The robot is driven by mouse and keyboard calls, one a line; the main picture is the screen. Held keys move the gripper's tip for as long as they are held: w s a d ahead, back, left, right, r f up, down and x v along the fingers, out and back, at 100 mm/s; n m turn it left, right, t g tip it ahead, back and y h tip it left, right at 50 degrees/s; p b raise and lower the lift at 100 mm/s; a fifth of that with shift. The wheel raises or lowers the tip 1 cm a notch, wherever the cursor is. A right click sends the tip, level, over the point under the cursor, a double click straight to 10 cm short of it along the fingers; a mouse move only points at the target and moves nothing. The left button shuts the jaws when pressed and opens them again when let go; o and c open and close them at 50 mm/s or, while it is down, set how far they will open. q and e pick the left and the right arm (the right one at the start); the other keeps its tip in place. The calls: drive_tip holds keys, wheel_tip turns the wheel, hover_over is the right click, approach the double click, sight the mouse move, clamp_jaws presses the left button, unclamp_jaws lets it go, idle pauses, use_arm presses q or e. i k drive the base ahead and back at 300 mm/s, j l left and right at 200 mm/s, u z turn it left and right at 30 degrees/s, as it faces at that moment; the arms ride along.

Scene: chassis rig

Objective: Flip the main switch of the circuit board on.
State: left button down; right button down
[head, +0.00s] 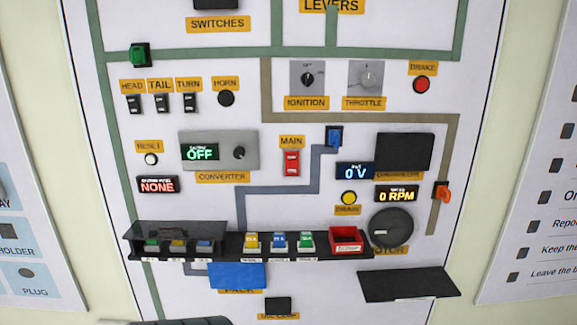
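The circuit board (290,110) is a white upright panel facing me. The main switch (292,163) is a red rocker below the orange MAIN label (291,142), near the board's middle. Its on or off position is too small to tell. The converter display (200,152) reads OFF, the blue display (355,171) reads 0 V and another display (396,194) reads 0 RPM. Neither of my grippers shows in the head view.
A dark shelf (235,258) with several coloured pieces and a red bin (347,240) juts out below the switch. An empty black shelf (408,284) is at lower right. The space before the main switch looks clear.

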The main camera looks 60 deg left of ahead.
sight(291, 157)
drive_tip(key=u, duration=1.8)
